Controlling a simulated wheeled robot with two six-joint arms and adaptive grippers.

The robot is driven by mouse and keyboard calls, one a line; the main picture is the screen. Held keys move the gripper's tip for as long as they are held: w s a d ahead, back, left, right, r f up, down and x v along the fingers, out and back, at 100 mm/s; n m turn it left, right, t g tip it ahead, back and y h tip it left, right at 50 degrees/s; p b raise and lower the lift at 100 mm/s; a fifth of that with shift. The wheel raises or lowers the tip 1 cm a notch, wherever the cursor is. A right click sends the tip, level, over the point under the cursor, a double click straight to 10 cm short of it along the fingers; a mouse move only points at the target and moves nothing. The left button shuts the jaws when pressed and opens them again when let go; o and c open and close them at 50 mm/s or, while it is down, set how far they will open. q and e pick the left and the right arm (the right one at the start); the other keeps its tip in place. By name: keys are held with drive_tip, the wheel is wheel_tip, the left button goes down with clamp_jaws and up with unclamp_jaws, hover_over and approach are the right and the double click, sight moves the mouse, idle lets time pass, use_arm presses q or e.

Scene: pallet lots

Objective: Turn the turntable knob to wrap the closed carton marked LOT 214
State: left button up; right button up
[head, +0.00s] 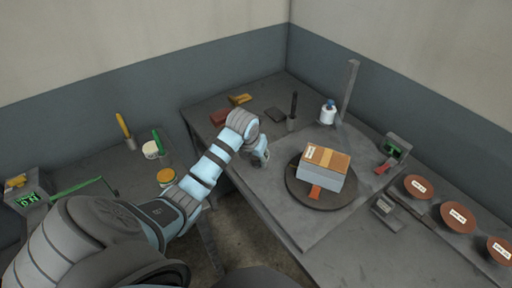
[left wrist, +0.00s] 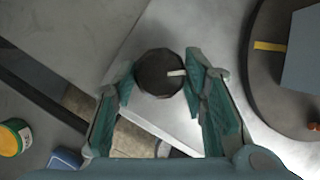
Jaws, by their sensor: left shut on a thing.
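The carton (head: 321,176) is grey-blue with an orange-brown top and a small white label too small to read. It looks closed and sits on the round dark turntable (head: 303,197); part of it shows at the right of the left wrist view (left wrist: 304,60). The dark round knob (left wrist: 155,75) has a white pointer mark that points right. My left gripper (left wrist: 160,80) is shut on the knob, one finger on each side. In the head view my left gripper (head: 262,158) is left of the turntable and hides the knob. My right gripper is not in view.
A tall post (head: 350,90) and a white bottle-like roll (head: 328,115) stand behind the turntable. A green-display box (head: 395,146) with a red lever stands right of it. Three brown labelled discs (head: 457,215) line the right edge. A side table (head: 95,165) at left holds jars and tools.

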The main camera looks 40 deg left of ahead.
use_arm(q)
drive_tip(key=o, duration=1.1)
drive_tip(key=shift+o, duration=0.2)
drive_tip(key=v, duration=0.7)
drive_tip(key=shift+r, duration=0.25)
drive_tip(key=shift+s, duration=0.15)
